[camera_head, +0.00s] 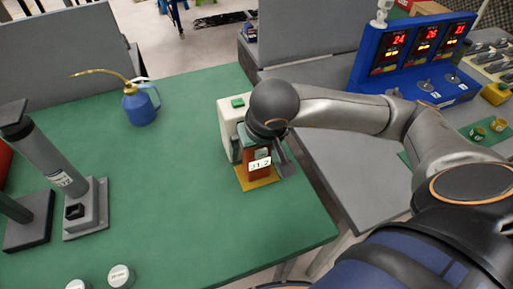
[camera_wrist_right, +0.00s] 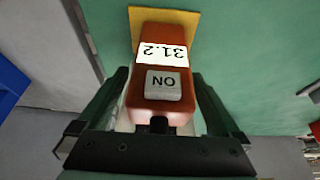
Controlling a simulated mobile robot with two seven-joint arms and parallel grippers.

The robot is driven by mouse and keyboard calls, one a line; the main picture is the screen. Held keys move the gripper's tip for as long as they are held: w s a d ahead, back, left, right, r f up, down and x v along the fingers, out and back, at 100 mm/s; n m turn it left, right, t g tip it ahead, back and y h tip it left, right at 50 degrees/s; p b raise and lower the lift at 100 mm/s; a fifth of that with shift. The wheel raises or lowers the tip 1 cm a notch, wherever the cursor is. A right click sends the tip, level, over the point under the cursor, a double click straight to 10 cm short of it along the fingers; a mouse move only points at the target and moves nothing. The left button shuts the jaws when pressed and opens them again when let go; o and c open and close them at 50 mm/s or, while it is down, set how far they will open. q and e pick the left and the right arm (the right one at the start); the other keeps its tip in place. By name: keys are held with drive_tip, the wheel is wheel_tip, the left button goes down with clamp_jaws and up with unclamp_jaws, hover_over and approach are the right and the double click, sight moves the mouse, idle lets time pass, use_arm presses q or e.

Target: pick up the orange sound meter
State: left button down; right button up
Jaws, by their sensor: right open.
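The orange sound meter (camera_head: 259,174) stands on a small yellow pad (camera_head: 263,184) near the right edge of the green table, with a white 31.2 display. In the right wrist view the meter (camera_wrist_right: 150,102) lies between the two fingers of my right gripper (camera_wrist_right: 158,98), with its display and a light ON button facing the camera. The fingers are open, with a gap visible at each side. In the head view my right gripper (camera_head: 262,148) is over the meter's top and hides part of it. My left gripper is not in view.
A white box with a green button (camera_head: 230,112) stands just behind the meter. A blue oil can (camera_head: 140,105), a grey cylinder on a stand (camera_head: 48,160) and white-topped containers (camera_head: 121,275) are farther left. The table's middle is clear. A blue display panel (camera_head: 412,60) stands at right.

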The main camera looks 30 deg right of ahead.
drive_tip(key=c, duration=1.5)
drive_tip(key=shift+c, duration=0.4)
drive_tip(key=shift+r, duration=0.15)
